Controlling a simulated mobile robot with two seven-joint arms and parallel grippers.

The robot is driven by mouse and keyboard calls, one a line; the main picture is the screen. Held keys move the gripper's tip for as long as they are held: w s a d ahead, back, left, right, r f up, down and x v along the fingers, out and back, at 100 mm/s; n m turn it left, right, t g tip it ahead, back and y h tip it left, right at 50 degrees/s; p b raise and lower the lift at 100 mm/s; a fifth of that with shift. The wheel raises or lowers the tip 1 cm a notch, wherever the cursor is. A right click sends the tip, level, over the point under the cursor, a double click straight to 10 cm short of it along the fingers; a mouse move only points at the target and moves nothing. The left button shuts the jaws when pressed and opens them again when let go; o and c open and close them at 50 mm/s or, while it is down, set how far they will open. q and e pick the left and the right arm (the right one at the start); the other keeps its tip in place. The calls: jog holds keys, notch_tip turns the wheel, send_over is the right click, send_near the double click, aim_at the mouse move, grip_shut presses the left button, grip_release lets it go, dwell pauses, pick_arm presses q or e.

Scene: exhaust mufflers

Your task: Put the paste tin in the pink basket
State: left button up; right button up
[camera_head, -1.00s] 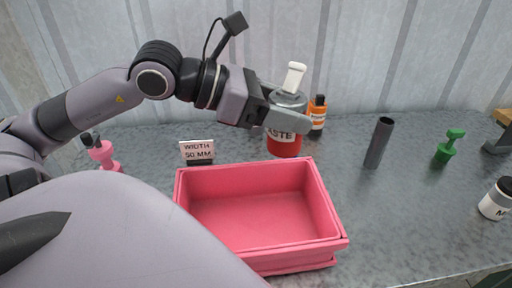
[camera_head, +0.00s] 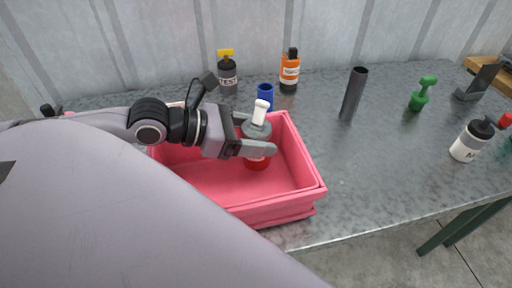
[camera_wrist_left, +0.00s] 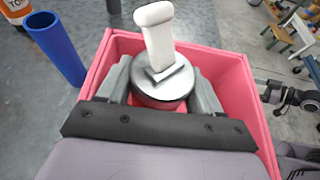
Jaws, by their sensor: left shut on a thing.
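The paste tin (camera_head: 257,161) is a red tin with a grey top and a white upright handle or brush. My left gripper (camera_head: 256,149) is shut on it, with one finger on each side of its upper part. The tin is upright, inside the walls of the pink basket (camera_head: 305,197). I cannot tell whether its base touches the basket floor. In the left wrist view the tin's grey lid (camera_wrist_left: 164,86) sits between the fingers, with the basket rim (camera_wrist_left: 225,53) around it.
An orange bottle (camera_head: 289,73), a dark bottle with a yellow top (camera_head: 227,76) and a blue tube (camera_head: 265,97) stand behind the basket. A dark tube (camera_head: 353,94), a green plunger-like item (camera_head: 421,97) and a white bottle (camera_head: 466,146) stand to the right.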

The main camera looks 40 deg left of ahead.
pick_arm(q)
jog(key=shift+f+b, duration=0.35)
jog(key=shift+f, duration=1.55)
jog(key=shift+f, duration=0.2)
jog(key=o, duration=1.1)
jog(key=shift+o, duration=0.2)
jog(key=shift+a+r, duration=0.1)
jog(key=shift+r, duration=0.2)
